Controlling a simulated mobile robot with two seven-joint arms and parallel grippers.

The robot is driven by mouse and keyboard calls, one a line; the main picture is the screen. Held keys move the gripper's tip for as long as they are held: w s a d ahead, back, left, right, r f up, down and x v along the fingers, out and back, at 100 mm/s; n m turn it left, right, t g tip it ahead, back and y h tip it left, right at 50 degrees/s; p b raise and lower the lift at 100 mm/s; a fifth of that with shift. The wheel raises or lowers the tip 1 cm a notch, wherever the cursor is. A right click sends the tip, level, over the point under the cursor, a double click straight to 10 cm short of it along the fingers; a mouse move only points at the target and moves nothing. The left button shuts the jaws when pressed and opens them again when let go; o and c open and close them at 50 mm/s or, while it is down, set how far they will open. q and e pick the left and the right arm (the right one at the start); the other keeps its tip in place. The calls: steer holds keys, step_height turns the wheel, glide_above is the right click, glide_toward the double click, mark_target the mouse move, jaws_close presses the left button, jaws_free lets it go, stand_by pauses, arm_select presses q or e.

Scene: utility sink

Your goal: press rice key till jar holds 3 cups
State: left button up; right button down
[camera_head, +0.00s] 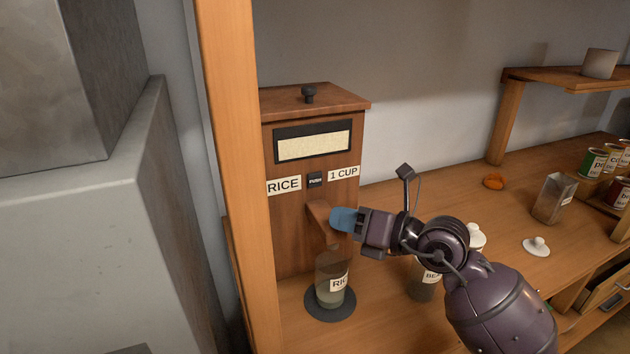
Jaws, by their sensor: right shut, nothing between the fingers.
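The wooden rice dispenser (290,228) stands upright on the shelf, with rice showing in its window (312,144). Its small black PUSH key (315,180) sits between the RICE and 1 CUP labels. A glass jar (333,262) with a partly visible RICE label stands on a dark round base (330,308) below the wooden spout (320,212). The jar looks paler toward its bottom, but I cannot read its fill level. My right gripper (342,219), with blue fingertips, is shut and empty beside the spout, below and right of the key. My left gripper is out of view.
A second labelled jar (424,284) stands partly behind my right arm. Cans (592,163) stand at the right edge. A wooden post (236,160) borders the dispenser's left.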

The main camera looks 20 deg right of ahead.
mark_target(315, 180)
steer(key=w+b, duration=0.2)
steer(key=w, duration=0.5)
steer(key=shift+w+d, duration=0.1)
steer(key=shift+d, duration=0.05)
steer(key=shift+w, duration=0.7)
stand_by(0.6)
stand_by(0.8)
steer(key=shift+w, duration=0.1)
steer(key=shift+w+d, duration=0.1)
steer(key=shift+w, duration=0.2)
